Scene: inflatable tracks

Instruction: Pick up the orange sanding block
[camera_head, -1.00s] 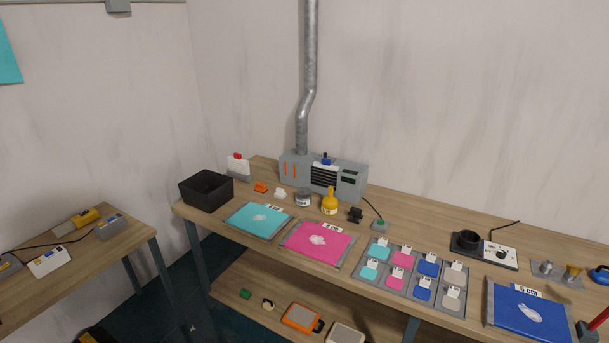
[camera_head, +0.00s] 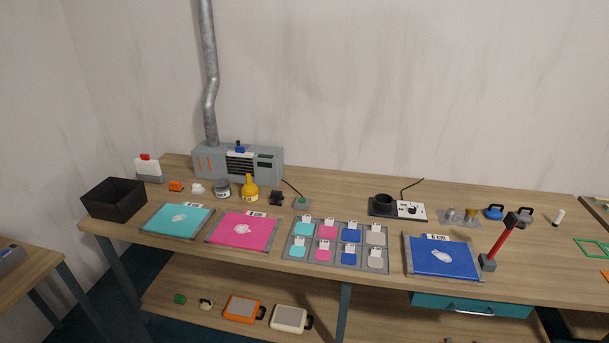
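A small orange block-like object (camera_head: 176,186) lies on the long workbench (camera_head: 330,195) at its back left, between the black bin and a small white object. A larger orange item (camera_head: 243,308) with a dark end lies on the lower shelf. Both are too small to tell for sure which is the sanding block. Neither of my grippers is in view.
A black bin (camera_head: 114,199) stands at the bench's left end. Teal (camera_head: 178,220), pink (camera_head: 243,230) and blue (camera_head: 442,257) sheets and a swatch tray (camera_head: 337,267) lie along the front. A grey extractor unit (camera_head: 237,165) stands behind. Another table (camera_head: 30,280) is at left.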

